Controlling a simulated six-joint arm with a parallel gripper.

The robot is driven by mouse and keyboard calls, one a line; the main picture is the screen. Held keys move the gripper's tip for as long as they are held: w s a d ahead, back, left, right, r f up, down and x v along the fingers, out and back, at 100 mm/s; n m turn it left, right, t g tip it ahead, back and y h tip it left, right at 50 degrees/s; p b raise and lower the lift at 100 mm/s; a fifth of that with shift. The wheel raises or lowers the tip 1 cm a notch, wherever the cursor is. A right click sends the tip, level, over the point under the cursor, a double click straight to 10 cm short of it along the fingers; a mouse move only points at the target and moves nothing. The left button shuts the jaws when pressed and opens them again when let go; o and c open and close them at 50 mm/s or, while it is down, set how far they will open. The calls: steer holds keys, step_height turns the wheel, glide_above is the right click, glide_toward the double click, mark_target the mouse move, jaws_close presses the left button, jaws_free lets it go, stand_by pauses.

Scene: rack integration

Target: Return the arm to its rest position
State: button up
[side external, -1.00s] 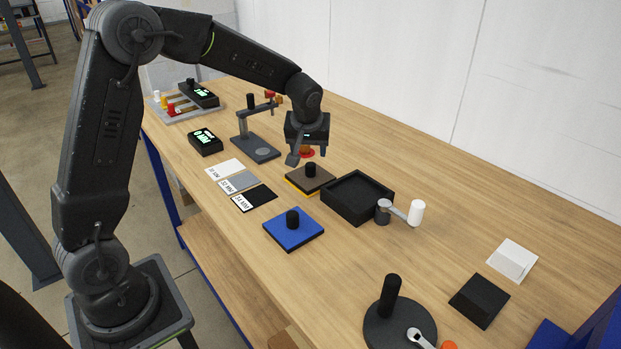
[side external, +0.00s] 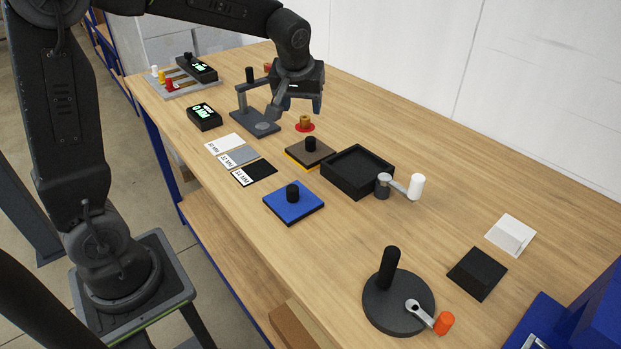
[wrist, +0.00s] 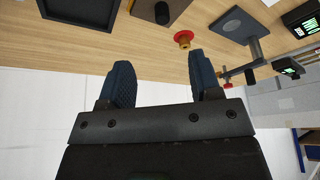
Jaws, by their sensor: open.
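My gripper (side external: 296,108) hangs above the wooden table (side external: 450,170) in the side external view, between the grey test stand (side external: 255,122) and the brown plate with a black knob (side external: 311,152). In the wrist view my gripper (wrist: 162,85) has its two blue fingers spread apart with nothing between them. A brass piece on a red base (side external: 305,124) stands on the table just below and right of the gripper; it also shows in the wrist view (wrist: 183,39), beyond the fingertips and apart from them.
A black tray (side external: 386,163), a blue plate with a knob (side external: 308,211), labelled cards (side external: 240,156) and a black display box (side external: 204,116) lie nearby. A round black base (side external: 378,308) stands at the front. The table's back right is mostly clear.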

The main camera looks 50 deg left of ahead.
steer(key=s+d+r+m+t+h, duration=0.1)
steer(key=s+d+m, duration=0.3)
steer(key=s, duration=0.7)
steer(key=s+d+r+m+t+h, duration=0.1)
steer(key=s+d+m, duration=0.2)
steer(key=s, duration=0.8)
steer(key=shift+s+d+r+m+h, duration=0.2)
steer(key=shift+s+d+m+h, duration=0.2)
steer(key=shift+d, duration=0.75)
